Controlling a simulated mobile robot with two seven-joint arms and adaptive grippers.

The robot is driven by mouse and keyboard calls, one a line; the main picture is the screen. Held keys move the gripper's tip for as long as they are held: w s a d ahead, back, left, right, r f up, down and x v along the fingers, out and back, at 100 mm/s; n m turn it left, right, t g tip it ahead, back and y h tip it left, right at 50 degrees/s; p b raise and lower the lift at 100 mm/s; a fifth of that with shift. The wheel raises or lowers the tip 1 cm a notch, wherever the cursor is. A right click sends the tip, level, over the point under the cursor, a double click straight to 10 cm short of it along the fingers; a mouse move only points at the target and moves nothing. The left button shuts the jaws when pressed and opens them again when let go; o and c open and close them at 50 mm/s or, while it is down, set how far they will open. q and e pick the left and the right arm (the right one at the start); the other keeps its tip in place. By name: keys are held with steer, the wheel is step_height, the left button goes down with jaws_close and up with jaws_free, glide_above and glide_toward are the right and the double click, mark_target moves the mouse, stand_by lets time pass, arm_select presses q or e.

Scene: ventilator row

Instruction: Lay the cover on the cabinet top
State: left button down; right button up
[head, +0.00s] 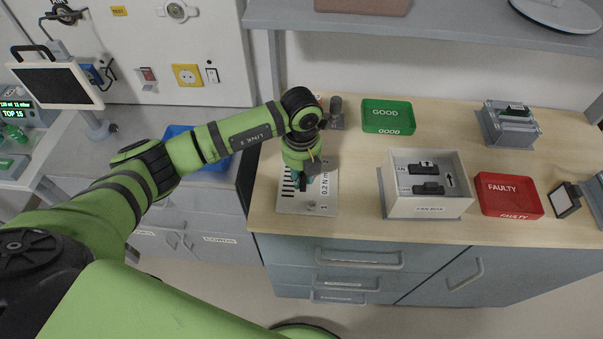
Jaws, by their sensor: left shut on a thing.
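The cover appears to be a pale flat plate (327,201) with dark slots and printed markings, at the left end of the wooden bench top. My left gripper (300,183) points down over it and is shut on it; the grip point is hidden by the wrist. I cannot tell if the plate touches the bench. The cabinet appears to be a white open-topped box (393,208) to the right of the plate, with black parts and arrow labels inside. Its top is uncovered. My right gripper is not in view.
A green GOOD tray (366,128) stands behind, and a red FAULTY tray (508,212) right of the box. A grey device (509,138) stands at the back right. A small dark-grey object (336,112) is behind my wrist. Bare bench lies between plate and box.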

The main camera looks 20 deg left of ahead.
mark_target(302, 176)
arm_select(q)
steer(key=c, duration=1.1)
jaws_free()
steer(key=shift+o, duration=0.2)
steer(key=shift+r+p, duration=0.25)
steer(key=shift+p, duration=0.05)
step_height(302, 176, up, 12)
steer(key=b, duration=0.3)
steer(key=shift+f, duration=0.1)
